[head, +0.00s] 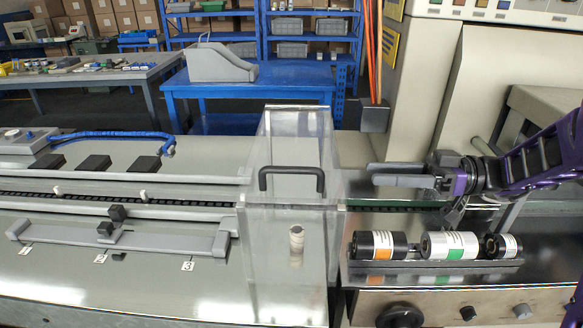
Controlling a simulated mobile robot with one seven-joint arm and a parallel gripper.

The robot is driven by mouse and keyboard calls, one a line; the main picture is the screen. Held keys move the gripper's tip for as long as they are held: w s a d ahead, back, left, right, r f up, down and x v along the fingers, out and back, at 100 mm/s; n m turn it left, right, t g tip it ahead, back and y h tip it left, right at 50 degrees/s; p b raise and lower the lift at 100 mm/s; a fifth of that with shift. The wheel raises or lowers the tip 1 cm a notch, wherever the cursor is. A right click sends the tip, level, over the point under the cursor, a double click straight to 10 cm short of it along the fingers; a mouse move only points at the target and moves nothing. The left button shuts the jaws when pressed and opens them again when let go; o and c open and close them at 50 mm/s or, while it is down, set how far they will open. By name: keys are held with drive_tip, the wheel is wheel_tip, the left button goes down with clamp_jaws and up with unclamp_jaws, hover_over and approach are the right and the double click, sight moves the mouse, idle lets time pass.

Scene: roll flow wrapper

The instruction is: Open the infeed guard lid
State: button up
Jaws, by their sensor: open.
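The infeed guard lid (290,235) is a clear box-like cover standing over the conveyor in the middle of the head view. It has a dark, arched handle (291,171) on its near upper face. The lid looks closed over the track. My gripper (378,174) is to the right of the lid, at about the handle's height in the picture, with its two grey fingers pointing left. A pale cylindrical item (296,240) shows through the clear front panel.
Three rolls with black and white labels (449,245) sit in a rack below my gripper. A grey box (374,115) hangs from orange conduit behind my gripper. A grey slide rail with numbered marks (120,236) lies left. The large machine housing (520,80) stands at right.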

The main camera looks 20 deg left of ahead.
sight(271, 171)
drive_tip(key=x, duration=1.6)
drive_tip(key=shift+a, duration=0.2)
clamp_jaws()
drive_tip(key=shift+f, duration=0.1)
idle(0.5)
